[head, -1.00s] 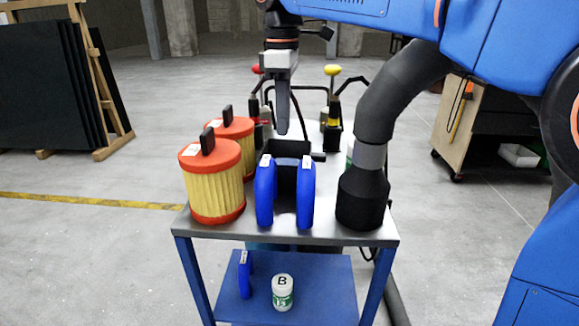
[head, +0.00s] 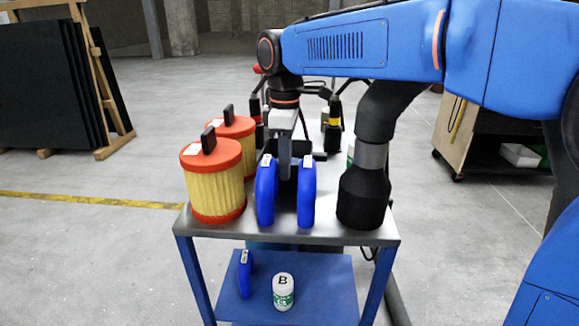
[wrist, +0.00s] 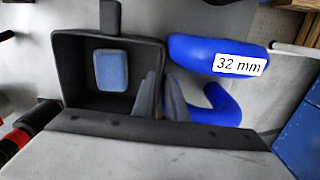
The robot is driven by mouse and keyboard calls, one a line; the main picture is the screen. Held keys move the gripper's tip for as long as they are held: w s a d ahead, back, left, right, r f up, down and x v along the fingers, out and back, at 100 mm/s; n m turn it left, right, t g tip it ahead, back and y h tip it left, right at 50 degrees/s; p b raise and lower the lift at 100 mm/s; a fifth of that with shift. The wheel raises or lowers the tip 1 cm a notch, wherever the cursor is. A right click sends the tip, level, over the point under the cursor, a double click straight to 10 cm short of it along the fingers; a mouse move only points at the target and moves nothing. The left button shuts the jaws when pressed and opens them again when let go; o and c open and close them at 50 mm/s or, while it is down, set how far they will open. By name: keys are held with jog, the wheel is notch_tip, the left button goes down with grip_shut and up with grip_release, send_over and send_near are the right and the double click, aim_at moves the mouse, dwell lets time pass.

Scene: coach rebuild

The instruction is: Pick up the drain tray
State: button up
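The drain tray, a black open box (wrist: 68,78) with a short handle at the top of the picture, shows in the wrist view with a blue-grey block (wrist: 111,70) inside. In the head view it is mostly hidden behind the two blue pieces and my gripper (head: 285,168). In the wrist view my gripper (wrist: 161,98) has its two fingers a little apart at the tray's right wall. They seem to be on either side of that wall, but I cannot tell whether they touch it.
A blue piece labelled "32 mm" (wrist: 218,55) lies close right of the tray. On the cart top (head: 290,233), two orange-capped yellow filters (head: 215,187) stand left and a black hose end (head: 365,197) right. A white jar (head: 283,290) stands on the lower shelf.

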jog(key=shift+f, duration=0.1)
grip_shut()
